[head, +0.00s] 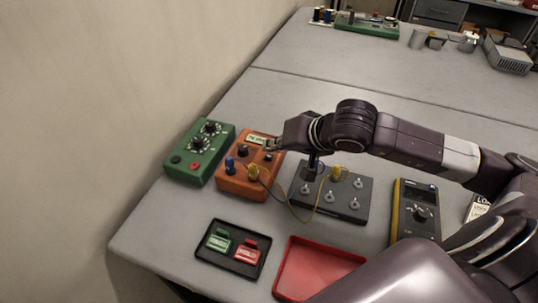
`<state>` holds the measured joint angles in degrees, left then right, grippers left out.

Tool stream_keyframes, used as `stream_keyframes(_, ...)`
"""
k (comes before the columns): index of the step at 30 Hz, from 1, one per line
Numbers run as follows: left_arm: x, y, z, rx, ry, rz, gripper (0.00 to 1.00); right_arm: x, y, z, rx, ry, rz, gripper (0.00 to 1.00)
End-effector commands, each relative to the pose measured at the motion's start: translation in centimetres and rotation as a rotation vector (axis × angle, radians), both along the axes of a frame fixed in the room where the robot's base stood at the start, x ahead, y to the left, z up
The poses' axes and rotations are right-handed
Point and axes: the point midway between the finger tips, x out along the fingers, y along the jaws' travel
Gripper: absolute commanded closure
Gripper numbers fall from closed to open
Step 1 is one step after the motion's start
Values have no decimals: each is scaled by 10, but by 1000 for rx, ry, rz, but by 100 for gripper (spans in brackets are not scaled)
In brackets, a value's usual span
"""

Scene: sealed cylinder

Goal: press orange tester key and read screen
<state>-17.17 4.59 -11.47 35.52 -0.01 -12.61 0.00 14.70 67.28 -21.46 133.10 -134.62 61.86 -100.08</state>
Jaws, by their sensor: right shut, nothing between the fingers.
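The orange tester (229,183) lies on the grey table beside the green box. Its small pale screen (257,138) shows at its far edge with dark characters too small to read. Two dark round controls sit on its top, and a blue post (230,164) and a yellow plug (253,173) stand at its near side. My right gripper (271,146) is shut and empty, its tips over the tester's far right part, close to the screen. I cannot tell whether the tips touch a key; the key is not clearly distinguishable. My left gripper is not in view.
A dark terminal block (345,208) stands right of the tester, wired to it. A green dial box (183,168), a black tray (232,266) with green and red tags, a red tray (287,283) and a yellow-edged meter (416,208) surround it. A wall rises at left.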

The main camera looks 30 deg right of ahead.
Motion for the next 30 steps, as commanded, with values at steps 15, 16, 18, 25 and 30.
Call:
stream_keyframes(15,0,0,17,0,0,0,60,0,0,37,-2,-3,0,100)
stream_keyframes(16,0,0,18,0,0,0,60,1,0,40,-1,-3,0,100)
stream_keyframes(18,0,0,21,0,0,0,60,0,0,47,-1,-2,0,100)
stream_keyframes(25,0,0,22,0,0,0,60,0,0,50,-1,0,1,100)
stream_keyframes(30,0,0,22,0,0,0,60,0,0,50,0,0,0,100)
